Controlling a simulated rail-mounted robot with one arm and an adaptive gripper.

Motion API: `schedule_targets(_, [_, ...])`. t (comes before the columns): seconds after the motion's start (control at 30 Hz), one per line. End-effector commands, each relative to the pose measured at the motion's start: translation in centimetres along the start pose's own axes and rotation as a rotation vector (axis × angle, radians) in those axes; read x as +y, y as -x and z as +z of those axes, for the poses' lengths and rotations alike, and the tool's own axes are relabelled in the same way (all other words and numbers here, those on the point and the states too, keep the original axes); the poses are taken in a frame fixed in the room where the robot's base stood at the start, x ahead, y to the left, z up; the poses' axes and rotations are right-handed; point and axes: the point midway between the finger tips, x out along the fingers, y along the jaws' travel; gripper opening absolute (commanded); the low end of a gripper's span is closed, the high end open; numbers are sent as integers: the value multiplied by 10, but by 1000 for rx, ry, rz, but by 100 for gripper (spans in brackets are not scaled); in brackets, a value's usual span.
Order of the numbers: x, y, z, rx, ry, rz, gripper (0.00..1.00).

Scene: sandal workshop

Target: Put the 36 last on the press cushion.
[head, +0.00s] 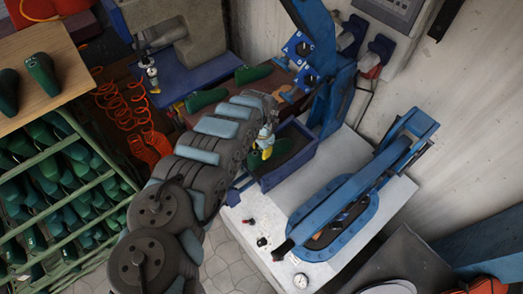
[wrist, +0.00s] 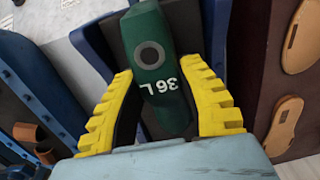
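The dark green last marked "36 L" (wrist: 163,85) is between the yellow fingers of my gripper (wrist: 157,80) in the wrist view, with the fingers against its two sides. In the head view my gripper (head: 264,148) is over the blue press box (head: 292,171), whose dark cushion (head: 302,150) shows beside it. The wrist view shows the box's blue walls (wrist: 215,35) on both sides of the last. The last's underside is hidden, so I cannot tell whether it touches the cushion.
Green lasts (head: 206,100) lie on the brown bench behind the press. A green rack (head: 70,195) full of lasts and a wooden top (head: 62,75) with lasts stand at the left. A blue hinged frame (head: 345,205) sits on the white machine at right. Blue press uprights (head: 335,100) rise behind the box.

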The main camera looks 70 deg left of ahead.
Motion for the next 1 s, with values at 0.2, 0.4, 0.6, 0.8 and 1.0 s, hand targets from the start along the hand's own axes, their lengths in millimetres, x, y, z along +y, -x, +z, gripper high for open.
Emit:
schedule_targets(0.2, [0,0,0,0,0,0,60])
schedule_targets(0.4, [0,1,0,0,0,0,60])
schedule_targets(0.6, [0,9,0,-1,-2,1,60])
schedule_targets(0.8, [-1,24,0,-1,-1,-1,60])
schedule_targets(1.0, [-1,41,0,-1,-2,-2,60])
